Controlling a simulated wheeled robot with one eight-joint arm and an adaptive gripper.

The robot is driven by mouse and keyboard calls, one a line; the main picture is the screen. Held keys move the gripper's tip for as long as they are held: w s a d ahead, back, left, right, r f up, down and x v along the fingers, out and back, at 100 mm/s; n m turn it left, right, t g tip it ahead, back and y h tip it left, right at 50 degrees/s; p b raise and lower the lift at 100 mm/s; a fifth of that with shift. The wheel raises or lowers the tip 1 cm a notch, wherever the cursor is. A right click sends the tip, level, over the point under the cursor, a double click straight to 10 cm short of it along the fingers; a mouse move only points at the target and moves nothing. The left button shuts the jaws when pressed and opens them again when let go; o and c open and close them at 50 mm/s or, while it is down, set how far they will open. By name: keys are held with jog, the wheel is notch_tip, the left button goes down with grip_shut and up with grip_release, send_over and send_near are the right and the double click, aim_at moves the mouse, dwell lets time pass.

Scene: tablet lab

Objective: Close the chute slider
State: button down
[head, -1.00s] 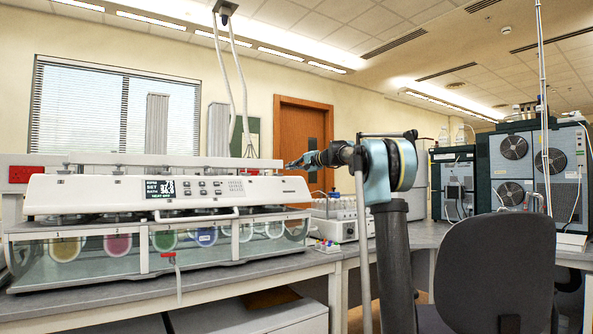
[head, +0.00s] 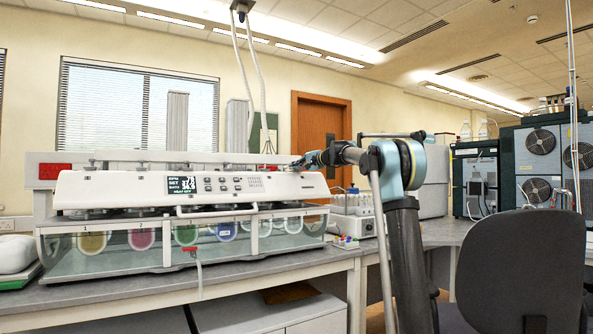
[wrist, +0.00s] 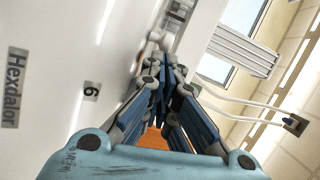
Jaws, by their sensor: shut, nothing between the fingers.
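The white dissolution bath (head: 150,189) stands on the bench at the left of the head view. A long white bar (head: 180,157) runs along its top rear. I cannot make out which part is the chute slider. My gripper (head: 298,163) is at the top right end of the bath's control panel. In the wrist view my gripper (wrist: 161,72) is shut and empty, alongside a white housing (wrist: 60,60) marked "6" and "Hexdalor". A small grey fitting (wrist: 168,38) shows just past the fingertips; I cannot tell whether they touch it.
A vial rack unit (head: 352,215) stands right of the bath. A red-handled tap (head: 193,250) hangs at the bath's front. A dark chair (head: 515,270) is at the right front. White tubes (head: 252,90) hang down behind the bath. A white device (head: 15,255) sits at the far left.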

jog(key=shift+s+a, duration=0.6)
jog(key=shift+a, duration=0.2)
jog(key=shift+s+a, duration=0.55)
jog(key=shift+a, duration=0.25)
jog(key=shift+d, duration=0.1)
jog(key=shift+w+d+r, duration=0.15)
jog(key=shift+d, duration=0.4)
jog(key=d, duration=0.3)
jog(key=shift+w+r, duration=0.15)
jog(key=shift+r, duration=0.1)
jog(key=v, duration=0.9)
jog(key=shift+s+d, duration=0.2)
jog(key=shift+s, duration=0.05)
